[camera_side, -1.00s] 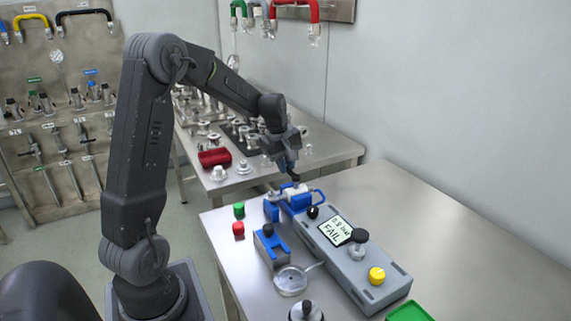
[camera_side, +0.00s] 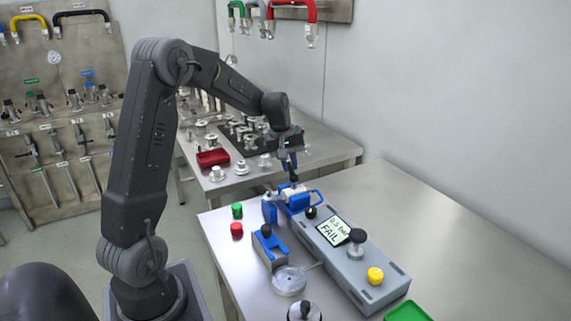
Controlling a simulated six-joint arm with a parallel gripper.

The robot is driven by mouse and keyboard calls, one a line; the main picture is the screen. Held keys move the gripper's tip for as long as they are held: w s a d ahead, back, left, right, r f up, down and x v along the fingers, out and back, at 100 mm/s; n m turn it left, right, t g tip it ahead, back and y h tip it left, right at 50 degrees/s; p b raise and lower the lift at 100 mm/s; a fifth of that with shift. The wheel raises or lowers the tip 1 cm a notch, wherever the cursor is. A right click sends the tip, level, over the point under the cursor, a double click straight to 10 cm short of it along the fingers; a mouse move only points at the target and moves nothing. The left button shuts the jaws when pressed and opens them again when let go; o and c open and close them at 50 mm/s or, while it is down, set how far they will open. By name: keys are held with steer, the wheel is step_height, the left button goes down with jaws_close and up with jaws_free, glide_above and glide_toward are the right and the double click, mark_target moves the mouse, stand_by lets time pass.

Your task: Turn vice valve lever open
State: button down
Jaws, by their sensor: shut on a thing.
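The blue vice (camera_side: 269,211) stands at the far end of the grey test unit (camera_side: 348,262), with a metal part clamped in it. A small dark lever lies at the top of the vice, under my fingertips, and is mostly hidden by them. My gripper (camera_side: 293,180) points down from above and is shut on this lever. A black knob (camera_side: 311,212) sits between the vice and the screen.
A green cap (camera_side: 237,210) and a red cap (camera_side: 237,229) stand left of the vice. A blue holder (camera_side: 269,246), a round clear dish (camera_side: 289,280) and a yellow knob (camera_side: 375,275) are nearer. The table's right side is clear.

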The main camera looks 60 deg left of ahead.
steer(key=m, duration=0.2)
steer(key=w+m, duration=0.1)
steer(key=shift+w+d+m+h, duration=0.3)
steer(key=shift+d+m, duration=0.05)
steer(key=shift+m, duration=0.05)
steer(key=shift+w+d+m+g+h, duration=0.15)
steer(key=shift+w+d+m+g, duration=0.4)
steer(key=shift+m, duration=1.2)
steer(key=shift+w+d+m+g+h, duration=0.15)
steer(key=shift+d+m, duration=0.6)
steer(key=shift+m, duration=0.95)
steer(key=shift+w+d+m+g+h, duration=0.1)
steer(key=shift+w+d+m+g, duration=0.35)
steer(key=shift+m, duration=1.3)
steer(key=shift+d, duration=0.25)
steer(key=c, duration=1.1)
jaws_free()
steer(key=shift+r, duration=0.1)
step_height(320, 180, up, 13)
steer(key=a, duration=0.2)
steer(key=shift+a+r, duration=0.2)
steer(key=shift+a, duration=0.15)
